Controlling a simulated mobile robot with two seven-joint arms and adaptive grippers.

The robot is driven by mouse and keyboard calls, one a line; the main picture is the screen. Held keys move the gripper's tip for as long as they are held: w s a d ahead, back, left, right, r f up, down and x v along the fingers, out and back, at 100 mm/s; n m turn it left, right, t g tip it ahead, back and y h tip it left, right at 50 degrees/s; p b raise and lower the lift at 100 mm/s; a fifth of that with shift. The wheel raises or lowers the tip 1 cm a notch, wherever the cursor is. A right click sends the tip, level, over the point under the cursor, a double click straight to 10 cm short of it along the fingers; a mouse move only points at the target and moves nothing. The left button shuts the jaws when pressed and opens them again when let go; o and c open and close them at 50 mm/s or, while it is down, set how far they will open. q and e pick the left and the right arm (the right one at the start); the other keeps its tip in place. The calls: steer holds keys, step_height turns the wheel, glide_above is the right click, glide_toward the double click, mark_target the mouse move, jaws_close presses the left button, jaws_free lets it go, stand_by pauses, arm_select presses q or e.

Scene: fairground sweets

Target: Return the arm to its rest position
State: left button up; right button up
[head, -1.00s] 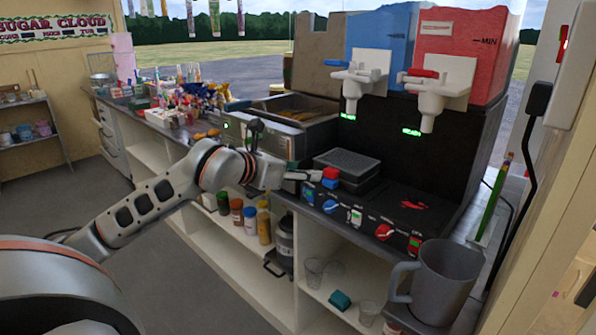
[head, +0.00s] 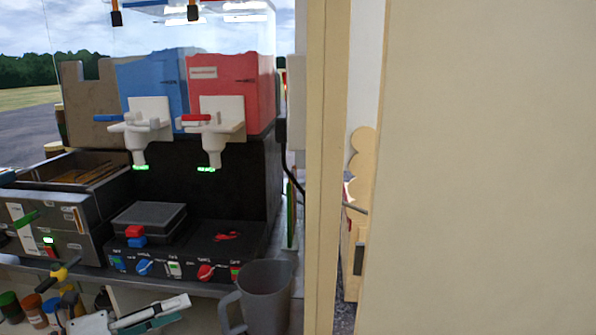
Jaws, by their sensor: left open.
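My left gripper (head: 160,314) shows at the bottom left of the head view, low in front of the slush machine's counter. Its pale fingers point to the right and are open, with nothing seen between them. Most of the arm behind it is cut off by the bottom edge. The slush machine (head: 205,190) has a blue tank (head: 150,78) and a red tank (head: 232,95), each over a white tap. The gripper is below its row of knobs and looks apart from them. My right gripper is not in view.
A grey mug (head: 266,292) stands right of the gripper at the counter's front. A metal fryer-like unit (head: 85,215) is at left. Several capped jars (head: 35,312) sit low at left. A wooden post (head: 328,170) and a broad cream wall (head: 480,170) fill the right side.

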arm_select(q)
steer(key=s+d+f+n+y+p, duration=0.1)
steer(key=s+f+n+y, duration=0.2)
steer(key=s+f+n, duration=0.3)
steer(key=s+d+f+n+y+p, duration=0.1)
steer(key=s+f+n, duration=0.6)
steer(key=f+n, duration=0.7)
steer(key=s+d+f+n+y+p, duration=0.1)
steer(key=s+d+f+n+y, duration=0.2)
steer(key=s+f+n, duration=0.4)
step_height(320, 180, down, 4)
steer(key=n+y, duration=0.1)
steer(key=n, duration=0.1)
steer(key=shift+n+g+y, duration=0.3)
steer(key=shift+n+g, duration=0.1)
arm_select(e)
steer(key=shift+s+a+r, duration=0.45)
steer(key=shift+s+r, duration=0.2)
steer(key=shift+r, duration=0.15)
arm_select(q)
steer(key=shift+r, duration=0.1)
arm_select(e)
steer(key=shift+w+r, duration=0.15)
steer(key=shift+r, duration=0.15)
